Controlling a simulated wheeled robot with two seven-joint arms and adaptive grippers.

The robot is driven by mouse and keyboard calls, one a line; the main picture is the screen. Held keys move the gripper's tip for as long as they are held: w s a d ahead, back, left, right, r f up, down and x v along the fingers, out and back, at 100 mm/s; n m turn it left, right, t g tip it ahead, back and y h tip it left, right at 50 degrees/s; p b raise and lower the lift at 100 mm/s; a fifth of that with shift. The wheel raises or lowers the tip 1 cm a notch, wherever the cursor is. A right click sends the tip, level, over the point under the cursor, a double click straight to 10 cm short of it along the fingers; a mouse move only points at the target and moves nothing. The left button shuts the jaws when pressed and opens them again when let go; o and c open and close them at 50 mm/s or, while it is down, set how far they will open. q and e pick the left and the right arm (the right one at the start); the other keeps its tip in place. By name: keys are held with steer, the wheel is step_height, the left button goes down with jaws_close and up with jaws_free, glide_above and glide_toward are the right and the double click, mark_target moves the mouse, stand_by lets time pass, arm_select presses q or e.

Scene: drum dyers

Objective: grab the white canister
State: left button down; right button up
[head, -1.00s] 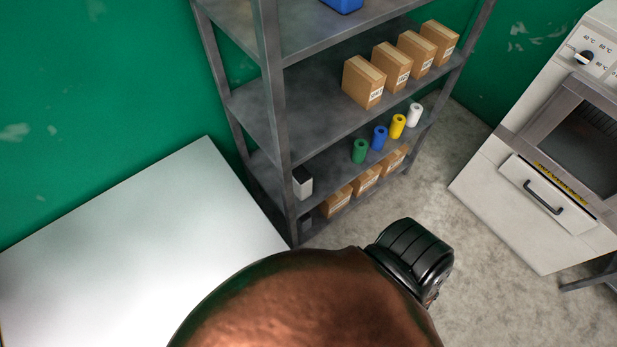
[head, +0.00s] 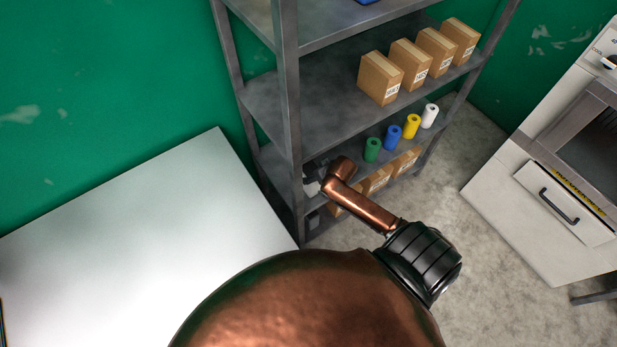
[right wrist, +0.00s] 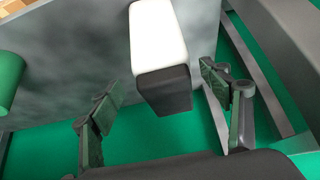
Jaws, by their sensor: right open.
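A white box-shaped canister with a black end (right wrist: 158,45) stands on a lower shelf of the grey rack. In the head view it shows as a small white patch (head: 312,188), mostly hidden by my right gripper (head: 316,174). In the right wrist view my right gripper (right wrist: 160,93) is open, with one finger on each side of the canister's black end. Gaps show between the fingers and the canister. A white cylinder (head: 430,116) stands at the far right end of the same shelf. My left gripper is not in view.
Green (head: 373,149), blue (head: 392,137) and yellow (head: 411,126) cylinders stand in a row on that shelf; the green one (right wrist: 8,80) also shows in the right wrist view. Rack posts (head: 290,120) and the shelf above (head: 325,115) bound the space. A white table (head: 150,240) is left.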

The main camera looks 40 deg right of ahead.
steer(key=b+x, duration=0.1)
steer(key=x, duration=0.6)
steer(key=shift+w+a+f+b, duration=0.15)
steer(key=shift+a+f+b, duration=0.05)
steer(key=shift+b, duration=0.1)
steer(key=c, duration=1.7)
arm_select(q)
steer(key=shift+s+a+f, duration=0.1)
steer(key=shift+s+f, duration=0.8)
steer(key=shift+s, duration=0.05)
arm_select(e)
steer(key=shift+c, duration=0.3)
steer(key=shift+r, duration=0.1)
